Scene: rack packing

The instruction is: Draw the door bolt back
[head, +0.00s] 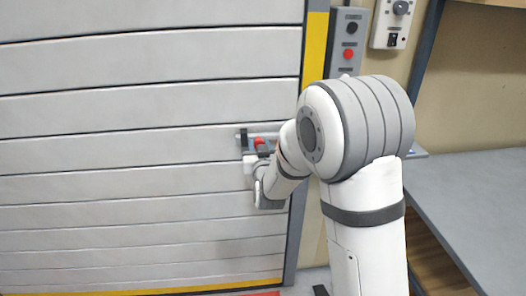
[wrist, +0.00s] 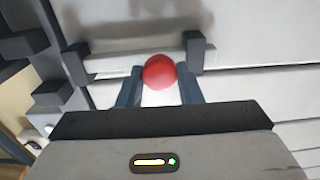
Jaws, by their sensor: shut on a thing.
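The door bolt is a light metal bar (wrist: 115,64) lying across the slatted door, held in dark brackets (wrist: 195,51). In the head view the bolt (head: 240,135) shows at the door's right edge, partly covered by my arm. The bolt has a round red knob (wrist: 159,72), which also shows in the head view (head: 259,142). My gripper (wrist: 160,88) is shut on the red knob, with one blue-grey finger on each side of it. In the head view my gripper (head: 262,150) is at the bolt, largely hidden by my wrist.
The pale slatted door (head: 130,110) fills the left. A yellow strip (head: 315,50) runs along the frame. A control box with a red button (head: 348,53) and a switch box (head: 392,24) are on the wall. A grey bench (head: 470,195) stands at the right.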

